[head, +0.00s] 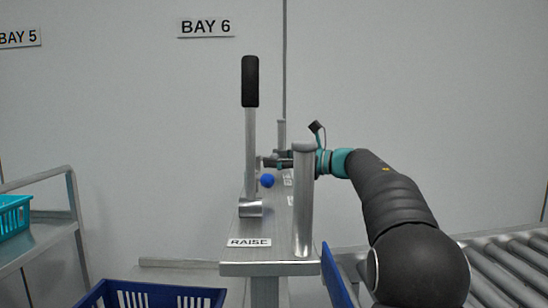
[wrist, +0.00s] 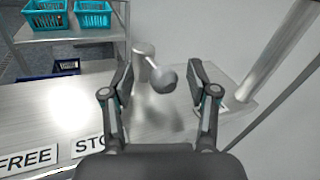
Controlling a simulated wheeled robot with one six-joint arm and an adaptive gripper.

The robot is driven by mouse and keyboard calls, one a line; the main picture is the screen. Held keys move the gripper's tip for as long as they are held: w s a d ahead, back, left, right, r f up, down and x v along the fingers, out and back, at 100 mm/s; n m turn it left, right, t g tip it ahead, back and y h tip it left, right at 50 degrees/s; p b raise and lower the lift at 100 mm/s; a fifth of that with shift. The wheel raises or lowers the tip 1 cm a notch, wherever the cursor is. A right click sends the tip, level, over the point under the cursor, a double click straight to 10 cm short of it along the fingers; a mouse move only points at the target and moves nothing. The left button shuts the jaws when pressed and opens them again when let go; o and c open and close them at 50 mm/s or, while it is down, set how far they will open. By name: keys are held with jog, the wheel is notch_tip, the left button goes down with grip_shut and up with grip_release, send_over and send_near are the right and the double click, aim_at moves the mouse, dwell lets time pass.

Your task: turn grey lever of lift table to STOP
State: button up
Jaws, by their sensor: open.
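The grey lever (wrist: 168,77) shows in the wrist view as a round grey knob on a short arm from a metal hub (wrist: 143,52). My gripper (wrist: 161,80) is open, with its fingers on either side of the knob and a visible gap at each side. A STOP label (wrist: 92,143), partly covered by my gripper, and a FREE label (wrist: 27,160) lie to the lower left of the knob. In the head view my gripper (head: 279,161) is over the far part of the lift table's panel (head: 268,268), and the grey knob cannot be made out there.
A tall lever with a black grip (head: 250,82) stands upright at the near end, by a RAISE label (head: 249,242). A metal post (head: 303,200) stands right of it, and a blue knob (head: 267,180) lies beyond. A blue crate (head: 150,297) is below; a roller conveyor (head: 505,265) is right.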

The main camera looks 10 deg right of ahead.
jog(key=shift+w+a, duration=0.15)
jog(key=shift+a, duration=0.1)
grip_shut()
jog(key=shift+s+f+m+t+h+b, duration=0.2)
jog(key=shift+m+t+h+b, duration=0.1)
jog(key=shift+b, duration=0.75)
jog(key=shift+s+a+r+m+t+h+b, duration=0.15)
jog(key=shift+r+m+t+h+b, duration=0.1)
jog(key=shift+m+t+h+b, duration=0.45)
grip_release()
